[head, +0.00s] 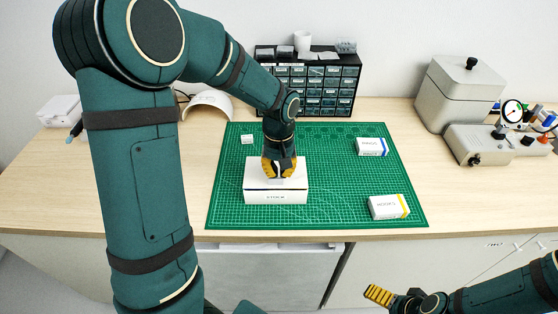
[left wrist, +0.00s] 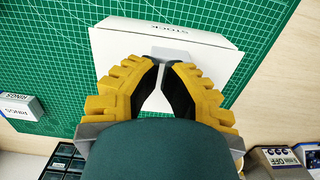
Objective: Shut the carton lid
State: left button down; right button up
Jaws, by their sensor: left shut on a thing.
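The white carton (head: 275,197), marked STOCK on its front, sits on the green cutting mat. Its lid (head: 256,176) looks flat or nearly flat over the top; I cannot tell whether it is fully seated. My left gripper (head: 279,174) points down at the lid from above. In the left wrist view its yellow fingers (left wrist: 162,62) close toward each other over the white lid (left wrist: 208,67). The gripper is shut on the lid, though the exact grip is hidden. My right gripper (head: 379,295) is low at the front right, off the bench, its opening unclear.
The cutting mat (head: 335,160) also holds a blue-marked box (head: 370,147), a yellow-marked box (head: 388,207) and a small white block (head: 247,139). A drawer cabinet (head: 340,92) stands behind, and grey equipment (head: 455,92) at right.

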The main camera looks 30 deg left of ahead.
pick_arm(q)
jog(key=shift+f, duration=0.2)
jog(key=shift+s+f+b, duration=0.15)
jog(key=shift+f+b, duration=0.2)
jog(key=shift+f, duration=0.15)
jog(key=shift+r, duration=0.2)
jog(key=shift+r+p, duration=0.7)
jog(key=shift+p, duration=0.05)
notch_tip(320, 180, up, 4)
jog(key=p, duration=0.4)
jog(key=shift+r, duration=0.25)
notch_tip(320, 180, up, 9)
jog(key=shift+r, duration=0.2)
